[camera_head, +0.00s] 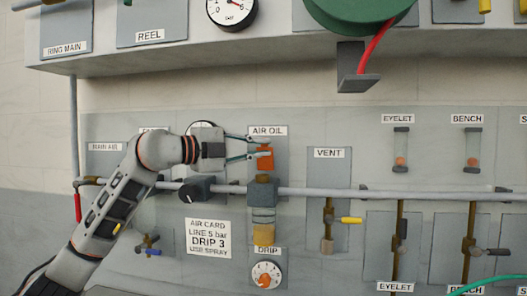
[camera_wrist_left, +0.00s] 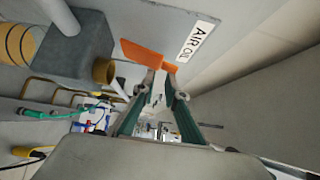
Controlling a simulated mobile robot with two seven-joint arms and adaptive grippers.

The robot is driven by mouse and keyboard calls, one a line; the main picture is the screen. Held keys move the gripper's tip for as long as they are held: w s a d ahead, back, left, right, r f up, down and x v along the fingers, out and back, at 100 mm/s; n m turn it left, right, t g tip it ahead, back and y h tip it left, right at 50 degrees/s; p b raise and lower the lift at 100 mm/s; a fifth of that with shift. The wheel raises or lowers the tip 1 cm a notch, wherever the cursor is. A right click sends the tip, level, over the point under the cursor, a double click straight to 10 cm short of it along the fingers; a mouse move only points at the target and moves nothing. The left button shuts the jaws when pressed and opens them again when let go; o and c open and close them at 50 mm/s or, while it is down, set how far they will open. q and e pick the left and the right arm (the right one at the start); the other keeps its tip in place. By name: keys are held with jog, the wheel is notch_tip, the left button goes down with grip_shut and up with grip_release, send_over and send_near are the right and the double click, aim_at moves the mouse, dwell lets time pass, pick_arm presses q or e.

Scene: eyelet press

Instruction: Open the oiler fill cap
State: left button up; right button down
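The orange oiler fill cap (camera_head: 265,159) stands upright below the AIR OIL label, above the brass neck (camera_head: 263,179) of the oiler. In the left wrist view the orange cap (camera_wrist_left: 150,53) shows as a flat plate near the panel, and the brass neck (camera_wrist_left: 104,71) appears uncovered beside it. My left gripper (camera_head: 259,149) comes in from the left with its fingertips at the upper part of the cap. In the left wrist view its fingertips (camera_wrist_left: 160,82) are apart, close to the cap's narrow end; contact is unclear. My right gripper is not in view.
A grey pipe (camera_head: 350,193) runs across the panel below the cap. A dark knob block (camera_head: 197,189) sits below my left wrist. The oiler bowl (camera_head: 263,220) hangs under the neck. The VENT valve with a yellow handle (camera_head: 350,220) is to the right.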

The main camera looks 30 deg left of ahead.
pick_arm(q)
jog(key=shift+s+a+r, duration=0.15)
jog(key=shift+s+r, duration=0.05)
jog(key=shift+s, duration=0.1)
jog(key=shift+s+r, duration=0.15)
jog(key=shift+s, duration=0.35)
jog(key=shift+w, duration=0.1)
jog(key=shift+a+f, duration=0.15)
jog(key=shift+f, duration=0.1)
jog(key=v, duration=1.2)
jog(key=shift+d+r, duration=0.2)
jog(key=shift+r, duration=0.1)
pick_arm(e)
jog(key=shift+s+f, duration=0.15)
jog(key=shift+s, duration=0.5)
pick_arm(q)
jog(key=shift+c, duration=0.4)
